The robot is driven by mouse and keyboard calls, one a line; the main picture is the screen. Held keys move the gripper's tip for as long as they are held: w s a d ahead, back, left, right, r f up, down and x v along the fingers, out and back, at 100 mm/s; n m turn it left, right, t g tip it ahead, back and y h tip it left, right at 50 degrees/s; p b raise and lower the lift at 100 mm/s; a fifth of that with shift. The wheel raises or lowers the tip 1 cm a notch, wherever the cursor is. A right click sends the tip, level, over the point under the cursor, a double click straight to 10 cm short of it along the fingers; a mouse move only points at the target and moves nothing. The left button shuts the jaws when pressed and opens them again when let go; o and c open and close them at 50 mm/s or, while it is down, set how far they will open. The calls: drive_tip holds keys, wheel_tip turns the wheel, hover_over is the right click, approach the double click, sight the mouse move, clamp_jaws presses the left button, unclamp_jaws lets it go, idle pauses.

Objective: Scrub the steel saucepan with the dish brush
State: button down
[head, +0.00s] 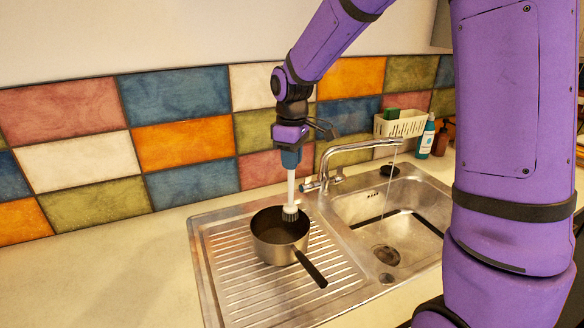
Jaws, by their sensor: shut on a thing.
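The steel saucepan (276,251) stands upright on the ribbed drainboard left of the sink bowl. Its dark handle (310,269) points to the front right. My gripper (290,158) is above the pan's back right side, shut on the dish brush (291,188). The bristle head (290,213) is at the pan's far right rim. I cannot tell whether the bristles touch the pan.
Water runs from the faucet (345,148) into the sink bowl (405,210), right of the pan. A white caddy (400,124) and a teal bottle (426,137) stand behind the sink. A dark object (389,171) lies on the sink's back edge. The left counter (110,270) is clear.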

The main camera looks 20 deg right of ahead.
drive_tip(key=shift+r, duration=3.45)
